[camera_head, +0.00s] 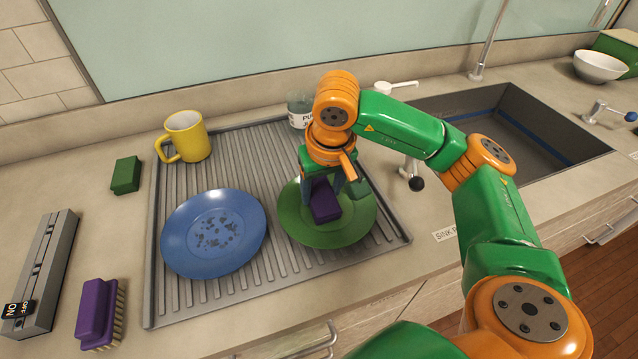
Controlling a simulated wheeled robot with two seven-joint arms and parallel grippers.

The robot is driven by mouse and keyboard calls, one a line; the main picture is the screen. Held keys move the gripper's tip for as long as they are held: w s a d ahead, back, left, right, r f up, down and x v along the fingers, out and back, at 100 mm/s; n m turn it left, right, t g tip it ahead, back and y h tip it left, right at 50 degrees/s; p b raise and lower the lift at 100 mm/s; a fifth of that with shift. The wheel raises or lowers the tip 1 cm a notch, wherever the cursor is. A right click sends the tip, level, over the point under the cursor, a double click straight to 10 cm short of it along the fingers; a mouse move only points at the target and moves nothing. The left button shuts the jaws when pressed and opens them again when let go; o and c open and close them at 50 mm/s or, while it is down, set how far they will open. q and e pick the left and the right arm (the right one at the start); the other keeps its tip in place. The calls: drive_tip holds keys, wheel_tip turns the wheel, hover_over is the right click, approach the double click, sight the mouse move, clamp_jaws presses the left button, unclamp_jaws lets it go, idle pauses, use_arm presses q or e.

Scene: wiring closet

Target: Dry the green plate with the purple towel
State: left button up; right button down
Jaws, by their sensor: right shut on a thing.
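The green plate (300,229) lies on the grey ribbed drying rack, right of the blue plate. My right gripper (338,190) is over the green plate and shut on the purple towel (324,203), a small folded block. The towel is at the plate's middle and appears to touch it, though the exact contact is hard to tell. Part of the plate's far side is hidden by my gripper. My left gripper is not in view.
The blue plate (213,231) with dark spots lies on the rack (284,262). A yellow mug (187,136) stands behind it. A green sponge (126,175) and a purple brush (98,312) lie left. The sink (510,125) is right, with a white bowl (599,66) beyond.

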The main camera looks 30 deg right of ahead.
drive_tip(key=shift+w+d, duration=0.15)
drive_tip(key=shift+w, duration=0.5)
drive_tip(key=shift+w+d, duration=0.15)
drive_tip(key=shift+w, duration=0.5)
drive_tip(key=shift+f, duration=0.1)
drive_tip(key=shift+s+a, duration=0.15)
drive_tip(key=shift+s, duration=0.4)
drive_tip(key=shift+s+a, duration=0.15)
drive_tip(key=shift+s, duration=0.6)
drive_tip(key=shift+w, duration=0.1)
